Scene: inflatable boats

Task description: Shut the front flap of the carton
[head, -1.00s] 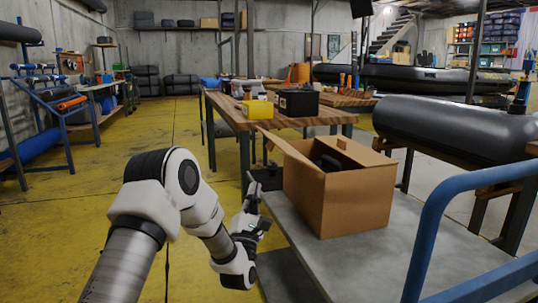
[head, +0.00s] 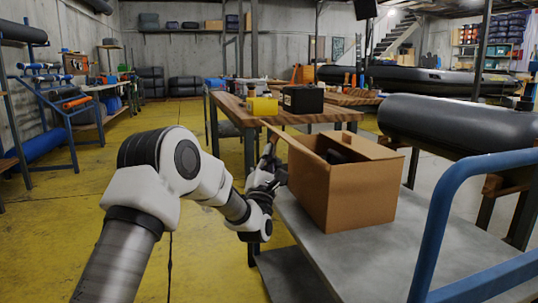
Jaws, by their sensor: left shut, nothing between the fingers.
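The brown cardboard carton (head: 350,198) stands on the grey top of a cart, right of centre. Its top is partly open, and a dark item (head: 335,157) shows inside. A flap (head: 285,139) on its left side stands up and leans outward to the left. Another flap (head: 368,149) lies over the far right part of the top. My left gripper (head: 272,152) is shut and empty, at the carton's left side, close under the raised flap. I cannot tell whether the fingertips touch the flap. My right gripper is out of view.
The grey cart top (head: 415,245) is bare in front and right of the carton. A blue rail (head: 437,215) rises at the right. Yellow floor lies open at the left.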

